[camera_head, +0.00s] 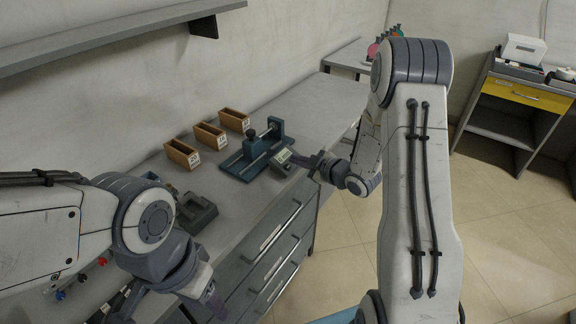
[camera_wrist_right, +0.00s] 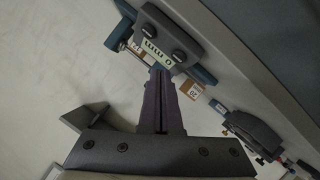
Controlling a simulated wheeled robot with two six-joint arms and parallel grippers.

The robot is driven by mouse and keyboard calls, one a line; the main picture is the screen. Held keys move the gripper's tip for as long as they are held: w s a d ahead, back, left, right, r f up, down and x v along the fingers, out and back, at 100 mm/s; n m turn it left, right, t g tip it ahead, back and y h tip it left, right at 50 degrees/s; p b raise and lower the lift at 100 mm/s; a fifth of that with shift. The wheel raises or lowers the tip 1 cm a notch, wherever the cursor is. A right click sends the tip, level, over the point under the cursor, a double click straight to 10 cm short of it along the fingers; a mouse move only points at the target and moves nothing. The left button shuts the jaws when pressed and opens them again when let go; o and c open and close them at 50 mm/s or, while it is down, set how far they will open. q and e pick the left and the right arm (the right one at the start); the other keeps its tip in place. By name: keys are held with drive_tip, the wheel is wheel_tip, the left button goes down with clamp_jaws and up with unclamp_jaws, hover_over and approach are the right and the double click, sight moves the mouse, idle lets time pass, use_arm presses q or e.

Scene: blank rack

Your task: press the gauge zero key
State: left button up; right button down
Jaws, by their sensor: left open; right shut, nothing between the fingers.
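The gauge (camera_head: 283,158) is a small dark box with a pale display, on the front of the blue bench fixture (camera_head: 252,150). In the right wrist view the gauge (camera_wrist_right: 160,46) shows its display and two round dark knobs or keys; I cannot tell which is the zero key. My right gripper (camera_head: 301,160) is shut and empty, its tips at the gauge's near edge. In the right wrist view its fingers (camera_wrist_right: 159,72) end just beside the display; contact cannot be told. My left gripper (camera_head: 213,300) is open, low in front of the bench, away from the gauge.
Three labelled wooden boxes (camera_head: 208,135) stand along the wall behind the fixture. A dark grey device (camera_head: 196,212) sits on the bench to the left. Drawers (camera_head: 270,240) face the front. A shelf (camera_head: 110,35) hangs above. The bench right of the fixture is clear.

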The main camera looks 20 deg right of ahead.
drive_tip(key=r, duration=0.1)
drive_tip(key=s+r+p, duration=0.1)
drive_tip(key=d+r+p, duration=0.1)
drive_tip(key=shift+s+r, duration=0.15)
drive_tip(key=shift+r, duration=0.25)
idle(0.5)
drive_tip(key=s+a+r+m+g+h, duration=0.4)
drive_tip(key=s+a, duration=0.3)
drive_tip(key=a, duration=0.5)
drive_tip(key=s+a+r+g, duration=0.1)
drive_tip(key=s+a+g, duration=0.1)
drive_tip(key=s, duration=0.7)
drive_tip(key=s+a+r+g, duration=0.1)
drive_tip(key=s+g, duration=0.3)
drive_tip(key=s, duration=0.5)
drive_tip(key=s+a+r+m+g, duration=0.1)
drive_tip(key=s+a, duration=0.3)
drive_tip(key=s, duration=0.6)
drive_tip(key=shift+r+g+h, duration=0.2)
drive_tip(key=shift+g+h, duration=0.1)
drive_tip(key=shift+g, duration=0.6)
